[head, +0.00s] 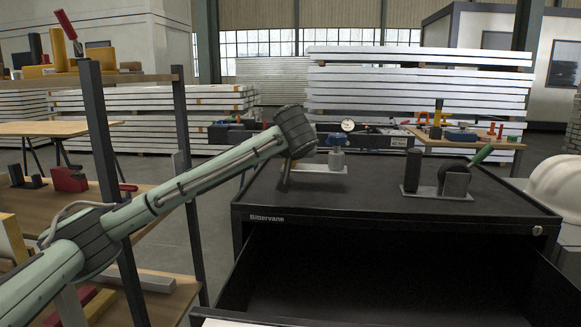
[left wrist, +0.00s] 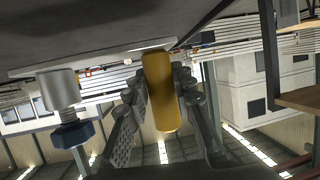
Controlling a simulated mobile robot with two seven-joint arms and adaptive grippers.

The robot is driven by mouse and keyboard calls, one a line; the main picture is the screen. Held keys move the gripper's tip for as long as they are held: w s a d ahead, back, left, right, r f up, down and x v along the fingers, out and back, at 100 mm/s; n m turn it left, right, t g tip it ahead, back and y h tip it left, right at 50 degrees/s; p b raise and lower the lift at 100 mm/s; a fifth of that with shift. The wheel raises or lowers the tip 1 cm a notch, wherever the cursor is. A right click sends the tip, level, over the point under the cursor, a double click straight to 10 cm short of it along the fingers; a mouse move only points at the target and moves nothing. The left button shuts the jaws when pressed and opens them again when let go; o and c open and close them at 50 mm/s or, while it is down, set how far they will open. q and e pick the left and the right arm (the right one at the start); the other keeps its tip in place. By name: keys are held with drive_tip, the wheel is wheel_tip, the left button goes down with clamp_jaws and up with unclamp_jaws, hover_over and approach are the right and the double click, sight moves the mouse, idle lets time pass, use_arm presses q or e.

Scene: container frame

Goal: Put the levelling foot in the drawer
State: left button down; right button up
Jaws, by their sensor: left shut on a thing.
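A grey metal cylinder with a blue hex nut and a thin stem, which looks like the levelling foot (head: 337,157), stands upright at a pale plate on the cabinet top. It also shows at the left of the upside-down left wrist view (left wrist: 60,100). My left gripper (head: 286,178) is beside it, apart from it. In the left wrist view its fingers (left wrist: 161,78) are shut on a yellow cylinder (left wrist: 161,100), whose end is close to the plate; I cannot tell if they touch. The black drawer (head: 380,285) below is open and looks empty. My right gripper is out of view.
The dark cabinet top (head: 370,195) has clear room in its middle. A second plate (head: 437,192) on the right carries a black cylinder, a grey block and a green-handled tool. A white helmet (head: 558,185) is at the right edge. Shelving posts (head: 105,160) stand left.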

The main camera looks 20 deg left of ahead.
use_arm(q)
wheel_tip(320, 180, down, 3)
drive_tip(key=shift+f+p, duration=0.15)
drive_tip(key=shift+p, duration=0.15)
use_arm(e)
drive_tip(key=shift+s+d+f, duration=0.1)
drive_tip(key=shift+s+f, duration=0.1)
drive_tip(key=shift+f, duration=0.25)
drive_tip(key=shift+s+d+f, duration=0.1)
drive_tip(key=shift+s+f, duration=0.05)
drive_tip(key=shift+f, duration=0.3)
use_arm(q)
drive_tip(key=shift+f, duration=0.1)
drive_tip(key=c, duration=1.3)
unclamp_jaws()
drive_tip(key=shift+f, duration=0.1)
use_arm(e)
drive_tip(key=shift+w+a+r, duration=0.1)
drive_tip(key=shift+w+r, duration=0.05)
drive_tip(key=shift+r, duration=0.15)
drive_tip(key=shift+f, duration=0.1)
